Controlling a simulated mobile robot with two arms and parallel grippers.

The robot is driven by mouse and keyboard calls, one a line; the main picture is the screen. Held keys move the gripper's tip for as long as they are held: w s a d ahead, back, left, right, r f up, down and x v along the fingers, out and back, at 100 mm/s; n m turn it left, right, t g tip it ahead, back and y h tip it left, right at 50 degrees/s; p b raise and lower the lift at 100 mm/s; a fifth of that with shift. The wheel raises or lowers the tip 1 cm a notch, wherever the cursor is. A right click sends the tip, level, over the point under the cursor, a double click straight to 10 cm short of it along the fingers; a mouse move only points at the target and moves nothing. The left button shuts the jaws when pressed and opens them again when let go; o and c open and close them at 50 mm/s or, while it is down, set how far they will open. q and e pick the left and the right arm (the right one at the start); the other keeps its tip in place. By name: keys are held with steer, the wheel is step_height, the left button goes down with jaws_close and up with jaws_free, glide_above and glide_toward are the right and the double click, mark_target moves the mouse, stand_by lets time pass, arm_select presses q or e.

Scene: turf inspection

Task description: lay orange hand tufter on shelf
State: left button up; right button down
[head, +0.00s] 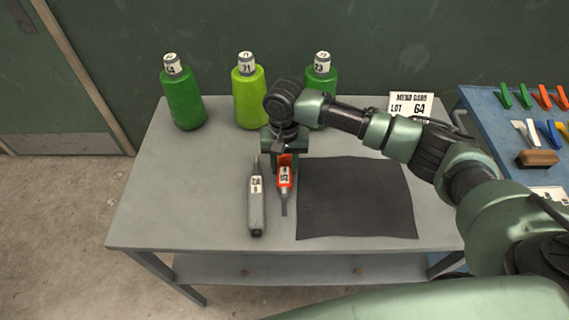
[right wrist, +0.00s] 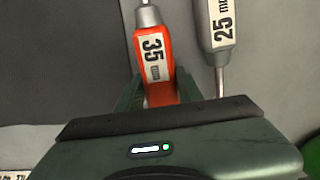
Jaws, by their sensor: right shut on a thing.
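The orange hand tufter (head: 285,181), labelled 35, is at the middle of the grey table (head: 190,215), between a grey tufter (head: 256,208) and a dark mat (head: 355,200). My right gripper (head: 284,160) reaches down from above and is shut on its far end; its metal tip points to the near edge. I cannot tell whether it touches the table. In the right wrist view the orange tufter (right wrist: 153,50) sits between my right gripper's fingers (right wrist: 158,90), beside the grey tufter (right wrist: 216,25), labelled 25. A lower shelf (head: 300,268) shows under the table's front edge. My left gripper is out of view.
Three green bottles, a left one (head: 183,98), a middle one (head: 248,97) and a right one (head: 320,85), stand along the back. A sign (head: 410,105) stands at the back right. A blue table (head: 490,125) with several tools stands at the right. The grey table's left part is clear.

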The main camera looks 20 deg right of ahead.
steer(key=c, duration=1.3)
jaws_free()
steer(key=shift+f, duration=0.15)
steer(key=o, duration=0.4)
